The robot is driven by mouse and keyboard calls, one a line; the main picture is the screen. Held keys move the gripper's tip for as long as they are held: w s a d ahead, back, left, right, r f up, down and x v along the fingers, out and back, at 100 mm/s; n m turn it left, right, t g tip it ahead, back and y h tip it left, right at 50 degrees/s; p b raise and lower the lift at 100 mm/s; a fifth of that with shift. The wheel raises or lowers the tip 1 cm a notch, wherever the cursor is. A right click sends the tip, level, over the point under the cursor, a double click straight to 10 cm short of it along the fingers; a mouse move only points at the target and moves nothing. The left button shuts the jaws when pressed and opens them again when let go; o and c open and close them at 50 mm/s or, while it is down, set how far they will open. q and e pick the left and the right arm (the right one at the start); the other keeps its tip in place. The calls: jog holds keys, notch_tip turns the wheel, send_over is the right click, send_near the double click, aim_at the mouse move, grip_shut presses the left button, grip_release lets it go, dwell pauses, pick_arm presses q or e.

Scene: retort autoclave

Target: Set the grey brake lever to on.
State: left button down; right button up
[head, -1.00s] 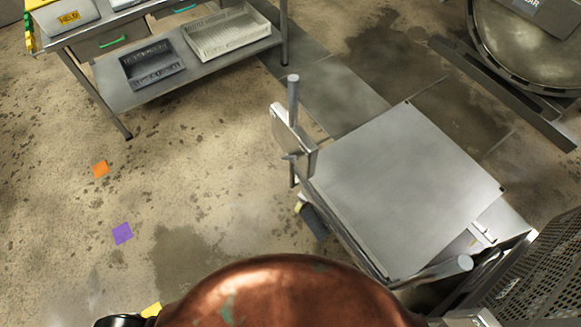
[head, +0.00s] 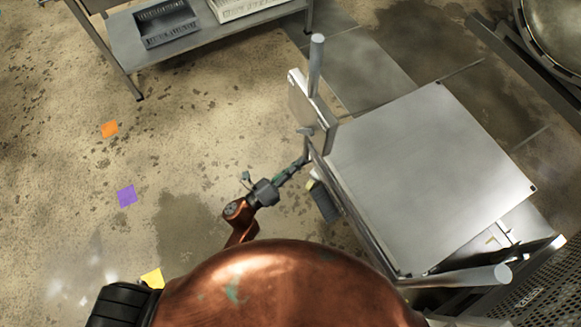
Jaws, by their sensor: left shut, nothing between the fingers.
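The cart (head: 430,175) has a flat grey top and stands right of centre. At its left corner an upright plate (head: 306,103) carries a short grey peg (head: 305,131), which may be the grey brake lever; I cannot tell its setting. A thick round grey post (head: 316,62) rises beside the plate. My left gripper (head: 301,163) is shut and empty, with its tips at the cart's left edge, just below the peg. Whether the tips touch anything is unclear. My right gripper is not in view.
A second round grey bar end (head: 488,275) sticks out at the cart's near corner. A bench shelf (head: 200,42) with a dark tray (head: 166,23) stands at the upper left. A perforated panel (head: 535,295) is at the lower right.

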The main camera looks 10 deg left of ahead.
aim_at(305, 132)
pick_arm(q)
jog(key=w+d+r, duration=0.1)
jog(key=w+r, duration=0.2)
jog(key=w, duration=0.2)
jog(key=shift+w, duration=0.4)
